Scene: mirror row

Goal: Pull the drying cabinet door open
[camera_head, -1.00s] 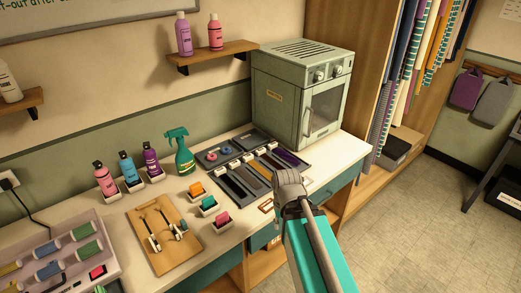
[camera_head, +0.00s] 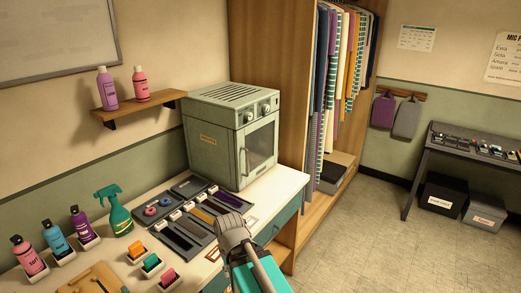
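The drying cabinet (camera_head: 215,140) is a grey-green box with a vented top and two knobs. It stands at the back right end of the white counter. Its door (camera_head: 258,150) has a dark window and a vertical handle (camera_head: 243,162) on its left side, and it looks shut. My gripper (camera_head: 232,228) is at the lower middle, in front of and below the cabinet, apart from the door. It is seen from behind, so its fingers are hidden or too small to tell apart.
A tray of combs (camera_head: 190,228) lies on the counter left of my gripper. A green spray bottle (camera_head: 115,212) and several bottles stand further left. A wooden wardrobe (camera_head: 268,60) with hanging cloths is behind the cabinet's right side. The floor (camera_head: 360,235) at right is clear.

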